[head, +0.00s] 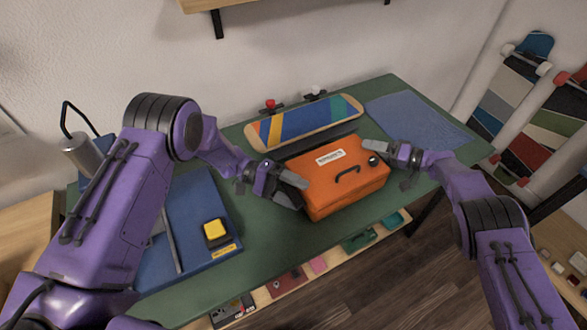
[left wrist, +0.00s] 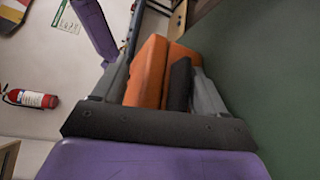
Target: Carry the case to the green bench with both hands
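The orange case (head: 345,182), with a black handle and a white label on its lid, is upright at the front edge of the green bench (head: 250,262). I cannot tell whether it rests fully on the top. My left gripper (head: 289,187) is at the case's left end. In the left wrist view its fingers (left wrist: 160,85) are apart with the orange case (left wrist: 153,65) showing between them; a firm hold is not clear. My right gripper (head: 379,156) is at the case's right end, its fingers partly hidden, so its grip is unclear.
A striped skateboard deck (head: 305,122) lies behind the case. A blue mat (head: 418,120) is at the back right. A blue board (head: 185,235) with a yellow block (head: 216,232) lies on the left. Skateboards (head: 515,85) stand against the right wall.

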